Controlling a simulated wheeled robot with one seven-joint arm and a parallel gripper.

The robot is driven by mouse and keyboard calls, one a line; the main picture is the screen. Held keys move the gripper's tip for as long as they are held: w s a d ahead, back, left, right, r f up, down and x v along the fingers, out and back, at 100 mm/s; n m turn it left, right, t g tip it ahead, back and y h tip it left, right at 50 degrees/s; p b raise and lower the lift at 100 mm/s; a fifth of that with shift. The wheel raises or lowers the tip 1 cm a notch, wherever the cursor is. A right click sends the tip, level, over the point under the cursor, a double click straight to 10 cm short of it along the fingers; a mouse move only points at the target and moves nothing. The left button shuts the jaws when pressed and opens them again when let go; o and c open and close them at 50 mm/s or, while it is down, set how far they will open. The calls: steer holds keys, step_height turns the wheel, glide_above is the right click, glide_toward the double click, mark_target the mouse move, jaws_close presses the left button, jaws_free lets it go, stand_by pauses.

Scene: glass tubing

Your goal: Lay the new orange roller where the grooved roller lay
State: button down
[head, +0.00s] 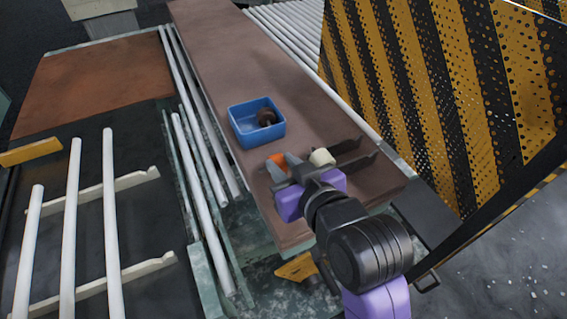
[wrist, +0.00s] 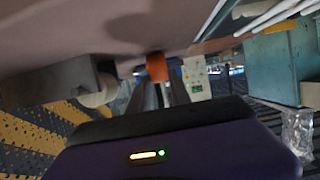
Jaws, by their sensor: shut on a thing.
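My gripper (head: 284,166) is shut on the orange roller (head: 277,160), low over the near part of the brown bench. In the wrist view the orange roller (wrist: 157,67) shows at the fingertips, its lower part hidden by the fingers. To the right of the gripper, a cream roller (head: 321,157) lies by two dark rails (head: 350,159). It also shows left of the fingers in the wrist view (wrist: 98,92). A dark brown roller, seemingly the grooved one (head: 266,117), is in the blue bin (head: 258,137). I cannot tell whether the orange roller touches the rails.
The brown bench (head: 225,50) is clear behind the bin. White glass tubes (head: 110,220) lie on pale racks at the left. A yellow-black perforated guard (head: 440,100) stands close on the right.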

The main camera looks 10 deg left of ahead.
steer(key=shift+f, duration=0.2)
steer(key=c, duration=1.2)
jaws_free()
steer(key=shift+o, duration=0.2)
steer(key=shift+r, duration=0.25)
steer(key=v, duration=1)
steer(key=shift+w+r+p, duration=0.1)
steer(key=shift+p, duration=0.3)
steer(key=p+v, duration=0.2)
steer(key=shift+p, duration=0.35)
